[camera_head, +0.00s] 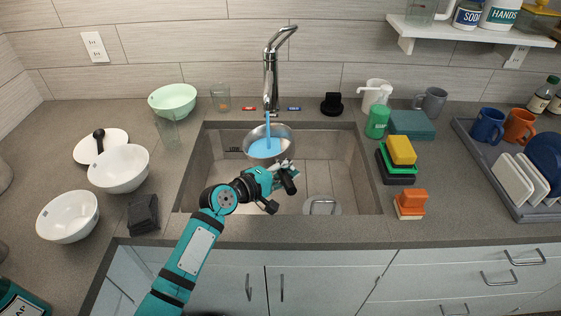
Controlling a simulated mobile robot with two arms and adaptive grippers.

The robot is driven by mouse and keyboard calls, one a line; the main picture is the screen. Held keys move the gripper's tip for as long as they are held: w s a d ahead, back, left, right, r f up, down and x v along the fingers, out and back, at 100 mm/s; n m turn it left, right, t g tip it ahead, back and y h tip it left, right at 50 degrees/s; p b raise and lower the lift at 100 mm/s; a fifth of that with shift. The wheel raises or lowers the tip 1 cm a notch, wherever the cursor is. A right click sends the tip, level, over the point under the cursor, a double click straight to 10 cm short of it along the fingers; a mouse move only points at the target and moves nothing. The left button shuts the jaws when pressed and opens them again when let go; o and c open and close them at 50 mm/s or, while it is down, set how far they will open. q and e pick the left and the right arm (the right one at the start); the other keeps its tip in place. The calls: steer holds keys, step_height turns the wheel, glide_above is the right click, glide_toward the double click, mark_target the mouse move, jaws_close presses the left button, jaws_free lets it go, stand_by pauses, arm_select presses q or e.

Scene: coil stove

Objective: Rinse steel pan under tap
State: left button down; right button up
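The steel pan (286,143) is in the rear middle of the sink, below the chrome tap (270,75). A blue stream runs from the tap into it, and blue water covers its inside. My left gripper (288,172) is over the sink at the pan's near right side. It appears shut on the pan's handle, though its fingers and the pan's near edge hide most of the grip. The pan looks roughly level. My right gripper is not in view.
The sink's rim (190,165) surrounds the pan. White bowls (120,165) and a green bowl (173,98) stand left. The sink's right side is mostly clear except a metal item (322,206).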

arm_select(q)
steer(key=s+d+p, duration=0.5)
steer(key=s, duration=0.1)
steer(key=shift+s+r, duration=0.15)
steer(key=shift+r, duration=0.05)
stand_by(0.4)
stand_by(1.2)
steer(key=s+d+r+p, duration=0.3)
steer(key=s+r+p, duration=0.1)
steer(key=p, duration=0.2)
stand_by(0.4)
stand_by(0.6)
